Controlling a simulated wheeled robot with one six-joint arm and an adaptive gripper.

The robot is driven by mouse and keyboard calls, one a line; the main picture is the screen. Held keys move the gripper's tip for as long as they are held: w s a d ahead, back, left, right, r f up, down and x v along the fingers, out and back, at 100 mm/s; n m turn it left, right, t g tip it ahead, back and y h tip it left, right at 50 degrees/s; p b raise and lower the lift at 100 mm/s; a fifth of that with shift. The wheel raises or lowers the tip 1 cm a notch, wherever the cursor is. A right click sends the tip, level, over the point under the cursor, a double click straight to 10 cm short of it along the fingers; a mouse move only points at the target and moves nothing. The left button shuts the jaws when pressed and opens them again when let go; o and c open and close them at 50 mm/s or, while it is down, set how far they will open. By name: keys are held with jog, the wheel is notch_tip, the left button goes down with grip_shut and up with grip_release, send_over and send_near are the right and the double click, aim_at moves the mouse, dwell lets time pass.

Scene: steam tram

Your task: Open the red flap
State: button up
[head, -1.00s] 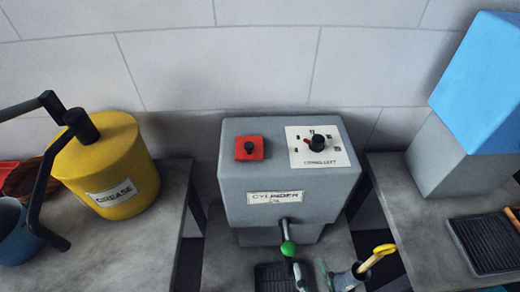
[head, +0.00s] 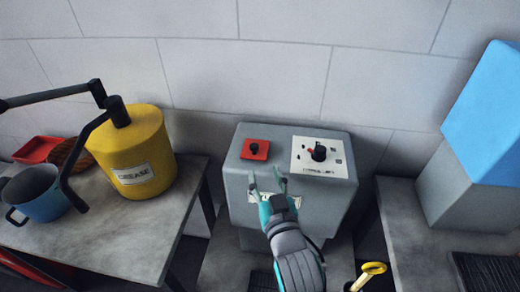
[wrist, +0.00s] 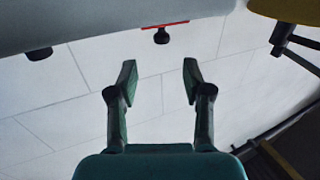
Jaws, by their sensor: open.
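The red flap (head: 255,149) is a small square plate with a black knob, lying flat on the top left of the grey cylinder oil box (head: 240,185). In the wrist view the red flap (wrist: 165,24) shows edge-on near the top, its black knob beyond my fingertips. My gripper (head: 267,181) is open and empty in front of the box, just short of the flap and apart from it. In the wrist view both fingers of my gripper (wrist: 158,75) stand spread. My gripper hides part of the box's front label.
A black dial (head: 319,153) sits on a white plate right of the flap. A blue-topped grey box (head: 490,115) stands right. A tiled wall is behind.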

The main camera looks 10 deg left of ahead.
aim_at(255, 148)
jog(key=shift+w+a+r, duration=0.15)
jog(key=shift+r, duration=0.2)
jog(key=shift+w+a, duration=0.2)
jog(key=shift+w, duration=0.3)
jog(key=x, duration=0.9)
jog(key=shift+w+a, duration=0.15)
jog(key=shift+w, duration=0.15)
grip_shut()
